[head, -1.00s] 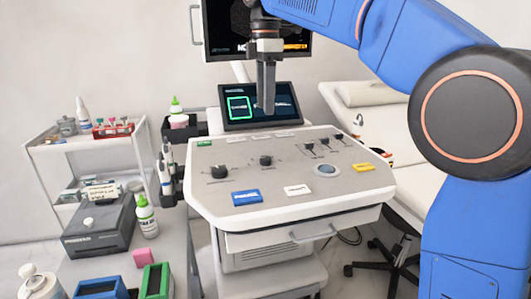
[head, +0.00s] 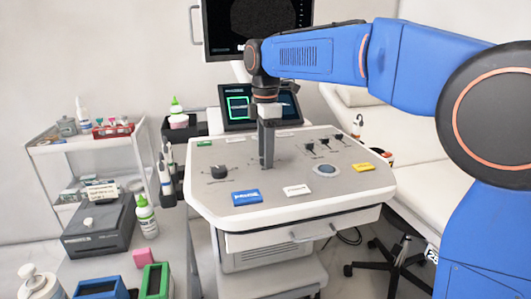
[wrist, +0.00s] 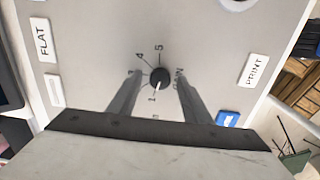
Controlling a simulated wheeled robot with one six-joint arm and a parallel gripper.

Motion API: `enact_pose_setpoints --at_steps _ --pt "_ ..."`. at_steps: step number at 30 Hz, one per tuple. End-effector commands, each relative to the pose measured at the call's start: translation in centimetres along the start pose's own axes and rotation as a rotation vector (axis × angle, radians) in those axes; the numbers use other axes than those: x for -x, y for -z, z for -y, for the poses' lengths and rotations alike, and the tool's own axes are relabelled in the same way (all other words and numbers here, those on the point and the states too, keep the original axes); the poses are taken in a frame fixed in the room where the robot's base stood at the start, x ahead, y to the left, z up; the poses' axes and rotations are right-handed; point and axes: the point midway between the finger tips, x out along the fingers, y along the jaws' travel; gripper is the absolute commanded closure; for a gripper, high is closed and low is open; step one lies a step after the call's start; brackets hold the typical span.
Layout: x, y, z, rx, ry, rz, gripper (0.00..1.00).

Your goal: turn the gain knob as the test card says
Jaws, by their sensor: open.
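A black round knob (wrist: 160,77) on the grey console panel (head: 230,208) shows in the wrist view, ringed by printed numbers. Its white pointer line is towards the 1. My gripper (wrist: 159,73) is open, with one finger on each side of the knob; I cannot tell whether they touch it. In the head view my gripper (head: 267,165) points down at the panel and hides this knob. Another black knob (head: 219,171) stands to its left. Which knob is marked gain is not legible, and I cannot make out a test card for certain.
A blue key (head: 246,197), a white key (head: 297,190) and a yellow key (head: 362,167) lie near the panel's front. A tilted screen (head: 238,108) stands behind, partly hidden by my arm.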

Motion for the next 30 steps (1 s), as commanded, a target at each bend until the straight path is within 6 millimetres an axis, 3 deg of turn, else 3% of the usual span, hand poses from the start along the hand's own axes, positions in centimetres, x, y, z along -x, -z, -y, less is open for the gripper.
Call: enact_pose_setpoints --at_steps 10,15,30 --pt "-0.28 0.0 0.01 0.0 0.0 0.0 0.58" --pt "-0.27 0.0 0.01 0.0 0.0 0.0 0.97" --pt "-0.26 0.0 0.0 -0.112 0.0 0.0 0.96"
